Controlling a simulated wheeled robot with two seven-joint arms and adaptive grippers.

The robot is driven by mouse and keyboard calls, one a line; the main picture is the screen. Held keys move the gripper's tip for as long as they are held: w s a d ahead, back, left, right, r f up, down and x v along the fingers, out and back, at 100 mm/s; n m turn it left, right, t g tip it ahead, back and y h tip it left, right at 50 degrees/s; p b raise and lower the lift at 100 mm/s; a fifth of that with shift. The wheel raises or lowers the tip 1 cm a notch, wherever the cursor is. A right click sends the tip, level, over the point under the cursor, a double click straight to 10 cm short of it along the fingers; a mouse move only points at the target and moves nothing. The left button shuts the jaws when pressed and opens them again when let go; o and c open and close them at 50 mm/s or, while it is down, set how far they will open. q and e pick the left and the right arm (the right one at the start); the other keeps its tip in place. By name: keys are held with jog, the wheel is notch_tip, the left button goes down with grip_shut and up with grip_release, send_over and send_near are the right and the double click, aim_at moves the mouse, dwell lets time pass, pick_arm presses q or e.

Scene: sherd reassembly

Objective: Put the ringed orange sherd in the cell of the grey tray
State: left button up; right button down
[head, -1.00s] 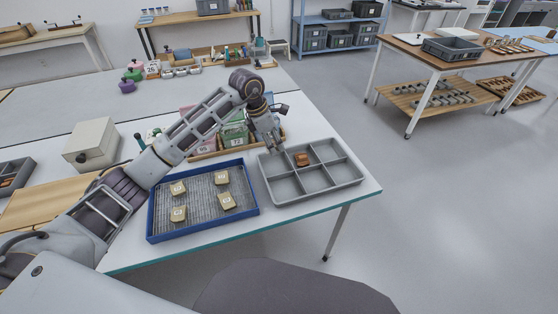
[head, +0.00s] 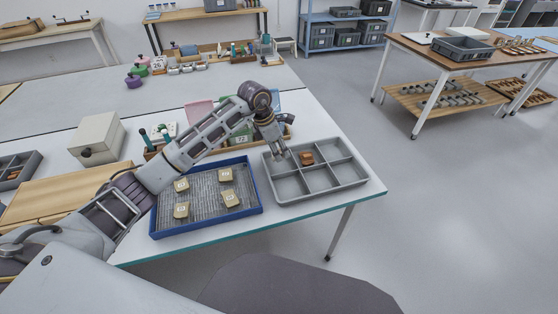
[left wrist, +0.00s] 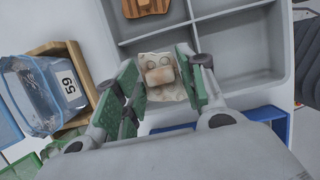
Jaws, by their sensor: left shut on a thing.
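My left gripper (head: 283,153) is over the back-left part of the grey tray (head: 318,198). In the left wrist view the gripper (left wrist: 160,88) is shut on a pale beige sherd (left wrist: 158,62) with brownish patches, between its green pads. Whether the held sherd bears a ring mark I cannot tell; in the head view I cannot make it out. An orange-brown sherd (head: 307,158) lies in the back middle cell of the grey tray. It also shows, with darker stripes, at the top of the left wrist view (left wrist: 145,7). My right gripper is not in view.
A blue-rimmed tray (head: 206,233) with several labelled tan sherds stands left of the grey tray. A beige box (head: 98,139) is at the left. The table's front edge is close to both trays.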

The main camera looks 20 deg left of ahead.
pick_arm(q)
jog(key=shift+f, duration=0.8)
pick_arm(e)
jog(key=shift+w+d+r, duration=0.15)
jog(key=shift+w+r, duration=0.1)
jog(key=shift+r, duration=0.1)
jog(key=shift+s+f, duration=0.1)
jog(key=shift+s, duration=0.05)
